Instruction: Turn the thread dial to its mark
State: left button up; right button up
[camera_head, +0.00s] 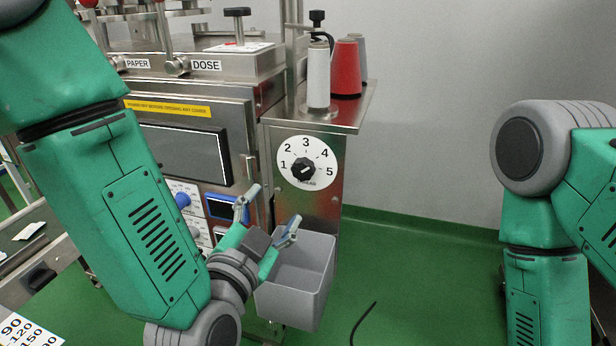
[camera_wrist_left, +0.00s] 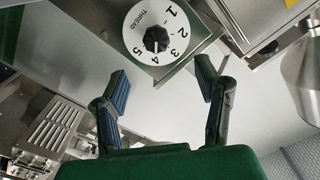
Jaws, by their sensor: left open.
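The thread dial is a round white plate (camera_head: 306,149) numbered 1 to 5 with a black knob (camera_head: 303,170) in its middle. It is on the steel side panel below the spool shelf. A short light line on the knob seems to slant up to the right; I cannot tell exactly which number it points at. My left gripper (camera_head: 270,209) is open and empty, below and left of the dial, apart from it. In the left wrist view the knob (camera_wrist_left: 156,39) shows beyond and between the open fingers (camera_wrist_left: 163,88). My right gripper is out of view.
A grey bin (camera_head: 297,277) hangs below the dial, close by my left gripper. White (camera_head: 318,78) and red (camera_head: 346,70) thread spools stand on the shelf (camera_head: 340,115) above. A blue knob (camera_head: 182,199) and a dark screen (camera_head: 186,152) are to the left. Free room lies right of the panel.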

aim_at(302, 174)
pick_arm(q)
jog(key=x, duration=0.3)
jog(key=d+b+x, duration=0.1)
jog(key=x, duration=0.3)
jog(key=d+x, duration=0.1)
jog(key=x, duration=0.3)
jog(key=shift+s+d+f+b, duration=0.1)
jog(key=shift+s+f+b, duration=0.05)
jog(key=shift+s+b, duration=0.25)
jog(key=shift+w, duration=0.3)
jog(key=shift+w+a, duration=0.6)
jog(key=shift+a, duration=0.1)
jog(key=shift+w+a, duration=0.25)
jog(key=shift+a, duration=0.1)
jog(key=shift+s+d, duration=0.1)
jog(key=shift+d, duration=0.5)
jog(key=c, duration=0.4)
jog(key=shift+s+d, duration=0.15)
jog(key=shift+d, duration=0.2)
jog(key=c, duration=0.7)
jog(key=shift+a+f, duration=0.1)
jog(key=shift+a, duration=0.25)
jog(key=shift+c, duration=0.2)
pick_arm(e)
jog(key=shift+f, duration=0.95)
